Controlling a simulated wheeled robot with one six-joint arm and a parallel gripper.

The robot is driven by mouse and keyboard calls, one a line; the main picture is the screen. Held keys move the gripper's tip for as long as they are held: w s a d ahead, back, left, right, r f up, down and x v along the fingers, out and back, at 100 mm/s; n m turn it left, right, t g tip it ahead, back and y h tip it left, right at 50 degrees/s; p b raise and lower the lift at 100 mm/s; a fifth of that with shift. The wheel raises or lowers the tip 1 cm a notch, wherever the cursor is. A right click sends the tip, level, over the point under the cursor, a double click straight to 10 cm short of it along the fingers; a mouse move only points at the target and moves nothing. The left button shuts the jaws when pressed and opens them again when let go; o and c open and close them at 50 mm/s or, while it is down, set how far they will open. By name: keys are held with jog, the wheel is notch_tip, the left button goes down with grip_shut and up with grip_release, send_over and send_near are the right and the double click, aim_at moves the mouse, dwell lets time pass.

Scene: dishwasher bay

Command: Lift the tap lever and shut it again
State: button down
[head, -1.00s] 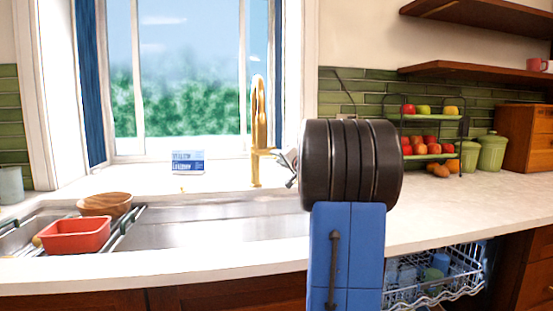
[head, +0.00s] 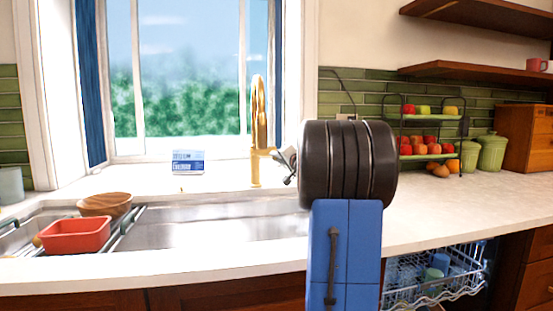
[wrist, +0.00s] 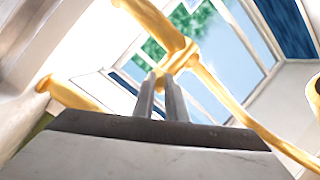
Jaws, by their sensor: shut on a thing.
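The gold tap (head: 257,130) stands upright behind the sink, in front of the window. In the head view my gripper (head: 284,160) is at the right side of the tap, at the height of its short side lever (head: 266,151). In the wrist view the two grey fingers (wrist: 161,82) are close together, with the gold lever (wrist: 165,70) at their tips; they are shut on it. Part of the lever is hidden by the fingers. The gold tap body (wrist: 250,120) runs off to the lower right.
My arm covers part of the counter (head: 440,205). A sponge box (head: 188,162) stands on the sill. A red tub (head: 75,235) and wooden bowl (head: 105,204) sit at the sink's left. An open dishwasher rack (head: 440,275) is below right.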

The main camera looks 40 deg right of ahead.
aim_at(276, 148)
jog(key=shift+w+a+r+m+g+y, duration=0.1)
jog(key=shift+r+m+g+y, duration=0.15)
jog(key=shift+r+g, duration=0.5)
jog(key=shift+r+m+g+y, duration=0.25)
jog(key=shift+r+g, duration=0.15)
jog(key=shift+g, duration=0.65)
jog(key=shift+r+g+y, duration=0.3)
jog(key=shift+r+g, duration=0.15)
jog(key=shift+g, duration=0.15)
jog(key=c, duration=1.8)
grip_release()
jog(key=shift+o, duration=0.2)
jog(key=v, duration=1.7)
jog(key=shift+r, duration=0.15)
